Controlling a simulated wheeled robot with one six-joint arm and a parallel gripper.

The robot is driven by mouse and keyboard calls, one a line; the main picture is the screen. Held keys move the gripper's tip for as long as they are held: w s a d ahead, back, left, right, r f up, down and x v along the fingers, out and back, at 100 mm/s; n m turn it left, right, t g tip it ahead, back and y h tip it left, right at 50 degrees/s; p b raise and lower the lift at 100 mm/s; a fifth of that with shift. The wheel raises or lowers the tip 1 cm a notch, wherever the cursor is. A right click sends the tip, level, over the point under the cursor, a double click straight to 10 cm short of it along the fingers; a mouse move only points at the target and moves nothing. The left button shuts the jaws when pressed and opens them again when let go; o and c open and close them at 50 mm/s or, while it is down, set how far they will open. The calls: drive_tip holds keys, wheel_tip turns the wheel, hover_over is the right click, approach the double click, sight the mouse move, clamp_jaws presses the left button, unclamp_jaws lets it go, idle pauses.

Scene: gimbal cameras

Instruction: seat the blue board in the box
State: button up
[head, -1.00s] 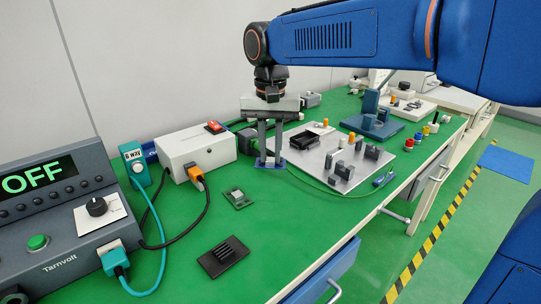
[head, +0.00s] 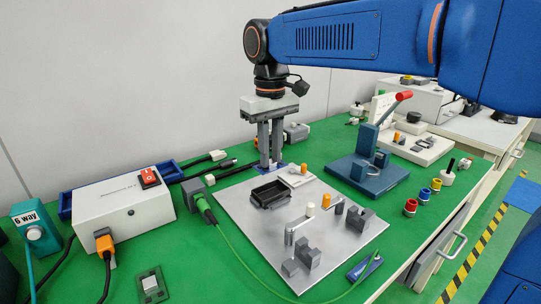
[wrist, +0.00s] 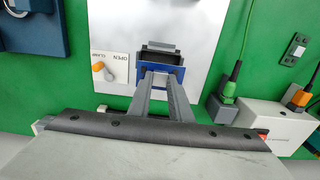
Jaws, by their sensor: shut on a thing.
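My gripper (head: 269,166) points down, shut on the blue board, near the back corner of the grey metal plate. In the wrist view the blue board (wrist: 147,70) sits at the tips of my gripper (wrist: 162,78). In the head view the board is mostly hidden by the fingers. The box (head: 270,194) is a small black open tray on the plate, just in front of the gripper. In the wrist view the box (wrist: 160,48) shows just beyond the board. I cannot tell whether board and box touch.
An orange knob (wrist: 98,66) with an OPEN/CLAMP label is beside the box. Posts and grey blocks (head: 308,255) stand on the front of the metal plate (head: 250,235). A blue lever press (head: 368,175) is to the right. A green-plugged cable (head: 205,208) runs along the left.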

drive_tip(key=shift+w, duration=0.1)
idle(0.3)
hover_over(271, 196)
drive_tip(key=shift+w+f, duration=0.1)
drive_tip(key=shift+f, duration=2.75)
drive_tip(key=shift+f, duration=1.65)
drive_tip(key=o, duration=1)
drive_tip(key=shift+c, duration=0.2)
wheel_tip(271, 196, up, 17)
drive_tip(key=shift+r, duration=0.2)
